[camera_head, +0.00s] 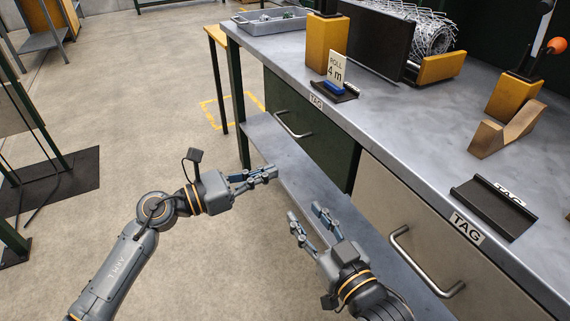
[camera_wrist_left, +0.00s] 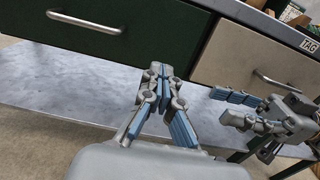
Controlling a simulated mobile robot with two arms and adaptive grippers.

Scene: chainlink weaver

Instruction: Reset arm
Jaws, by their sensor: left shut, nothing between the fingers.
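My left gripper (camera_head: 272,173) is in the middle of the head view, in front of the bench's green drawer side. Its fingers are together with nothing between them. It also shows in the left wrist view (camera_wrist_left: 162,72), with the fingertips touching. My right gripper (camera_head: 307,222) is lower and to the right in the head view, pointing up the picture. Its fingers are spread apart and nothing is between them. It also shows at the right of the left wrist view (camera_wrist_left: 235,108). Both grippers are apart from the bench and from each other.
The workbench (camera_head: 420,135) runs along the right, with a green drawer (camera_head: 320,145), a beige drawer (camera_head: 375,200) and a lower shelf (camera_head: 275,155). A wire mesh roll (camera_head: 432,38), a "ROLL 4 m" card (camera_head: 336,68) and a wooden block (camera_head: 507,130) stand on top. Open floor lies left.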

